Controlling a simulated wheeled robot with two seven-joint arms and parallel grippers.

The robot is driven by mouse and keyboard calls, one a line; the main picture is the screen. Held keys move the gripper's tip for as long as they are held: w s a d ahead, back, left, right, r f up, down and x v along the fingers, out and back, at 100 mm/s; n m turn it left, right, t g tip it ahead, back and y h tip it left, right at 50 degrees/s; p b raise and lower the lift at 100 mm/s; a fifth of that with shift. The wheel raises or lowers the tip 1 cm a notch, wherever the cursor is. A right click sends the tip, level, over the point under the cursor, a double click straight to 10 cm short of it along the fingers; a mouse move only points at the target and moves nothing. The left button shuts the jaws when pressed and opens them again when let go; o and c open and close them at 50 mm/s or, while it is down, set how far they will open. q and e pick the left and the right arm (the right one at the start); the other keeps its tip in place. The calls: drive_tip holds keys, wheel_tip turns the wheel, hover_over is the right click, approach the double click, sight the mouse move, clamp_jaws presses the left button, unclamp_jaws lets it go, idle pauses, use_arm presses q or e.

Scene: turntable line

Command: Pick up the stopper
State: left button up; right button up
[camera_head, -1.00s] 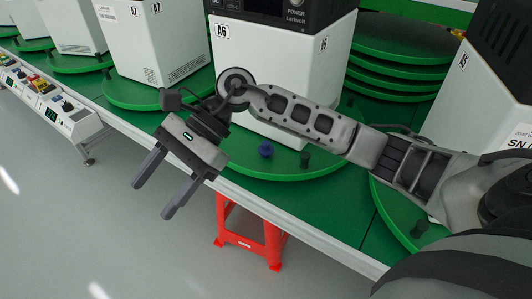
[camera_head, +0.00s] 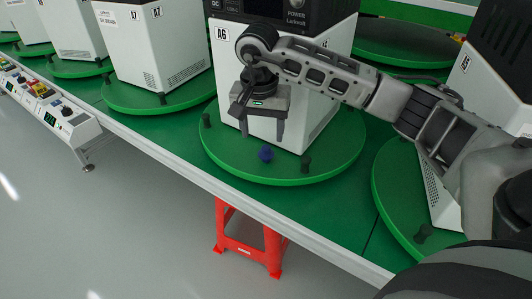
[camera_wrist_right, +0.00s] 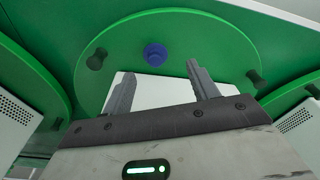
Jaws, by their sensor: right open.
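The blue stopper (camera_head: 265,153) stands on the green turntable (camera_head: 225,158) in front of the white A6 machine. In the right wrist view the stopper (camera_wrist_right: 155,54) shows beyond the fingertips, between their lines. My right gripper (camera_head: 262,140) is open and empty, its fingers pointing down above the turntable beside the machine's front. It also shows in the right wrist view (camera_wrist_right: 160,75), with nothing between the fingers. The stopper and the fingers appear apart. My left gripper is not in view.
Dark pegs stand on the turntable left (camera_head: 206,120) and right (camera_head: 305,163) of the stopper. The white A6 machine (camera_head: 225,75) rises behind my right gripper. Another turntable (camera_head: 395,215) with a machine is at the right. A red stool (camera_head: 240,247) stands below the table edge.

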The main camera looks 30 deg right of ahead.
sight(266, 147)
drive_tip(key=shift+d+f+p, duration=0.1)
drive_tip(key=shift+d+f, duration=0.05)
drive_tip(key=shift+f, duration=0.85)
drive_tip(key=shift+d+f+p, duration=0.1)
drive_tip(key=shift+d+f, duration=0.1)
drive_tip(key=shift+f, duration=0.8)
drive_tip(key=shift+d+f+p, duration=0.1)
drive_tip(key=shift+d+f, duration=0.05)
drive_tip(key=shift+f, duration=0.85)
drive_tip(key=c, duration=1)
